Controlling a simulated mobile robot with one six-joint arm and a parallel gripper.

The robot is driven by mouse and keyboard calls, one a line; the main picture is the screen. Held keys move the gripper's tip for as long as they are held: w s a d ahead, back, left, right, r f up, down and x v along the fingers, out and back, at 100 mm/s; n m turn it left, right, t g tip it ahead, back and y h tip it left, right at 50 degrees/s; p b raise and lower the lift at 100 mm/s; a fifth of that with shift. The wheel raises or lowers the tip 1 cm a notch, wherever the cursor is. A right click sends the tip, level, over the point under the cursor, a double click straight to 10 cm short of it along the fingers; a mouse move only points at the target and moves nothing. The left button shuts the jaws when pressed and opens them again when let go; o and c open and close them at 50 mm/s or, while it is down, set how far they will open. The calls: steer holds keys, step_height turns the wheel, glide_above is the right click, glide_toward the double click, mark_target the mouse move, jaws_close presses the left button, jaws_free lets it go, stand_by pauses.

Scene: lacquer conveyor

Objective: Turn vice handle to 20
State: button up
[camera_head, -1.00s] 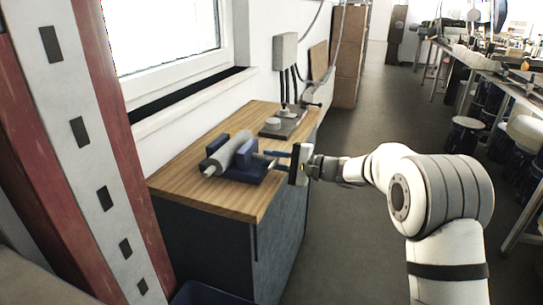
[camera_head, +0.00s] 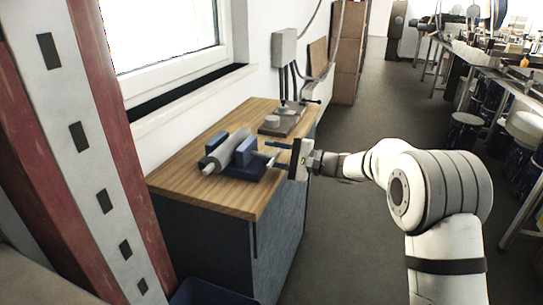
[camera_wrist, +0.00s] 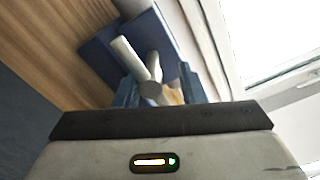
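The blue vice (camera_head: 243,170) lies on the wooden bench top and holds a grey cylinder (camera_head: 222,153) in its jaws. In the wrist view its blue body (camera_wrist: 103,55) is beyond my fingers. The grey vice handle (camera_wrist: 128,57) is a bar slanting up-left from the round end of the screw (camera_wrist: 150,92). My gripper (camera_wrist: 160,88) is at the handle end of the vice, its two blue fingers apart on either side of the screw end. I see a gap on the right; contact on the left is unclear. In the head view my gripper (camera_head: 280,156) points left toward the vice.
The wooden bench (camera_head: 190,186) stands against the wall under the window. A dark plate with a round grey piece (camera_head: 271,121) lies at its back, below a grey wall box (camera_head: 284,46). A red and white post (camera_head: 85,150) stands at the left. The floor right of the bench is clear.

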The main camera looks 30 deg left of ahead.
steer(key=shift+o, duration=0.7)
steer(key=shift+s+f, duration=0.1)
steer(key=shift+f, duration=0.1)
steer(key=shift+s+f, duration=0.1)
steer(key=shift+f, duration=0.05)
steer(key=shift+s+f, duration=0.1)
steer(key=shift+f, duration=0.15)
steer(key=shift+d+b, duration=0.3)
steer(key=shift+d, duration=0.05)
steer(key=w+d+b, duration=0.1)
steer(key=d, duration=0.6)
steer(key=shift+w+d+r+b, duration=0.15)
steer(key=shift+r+b, duration=0.15)
steer(key=shift+r, duration=0.15)
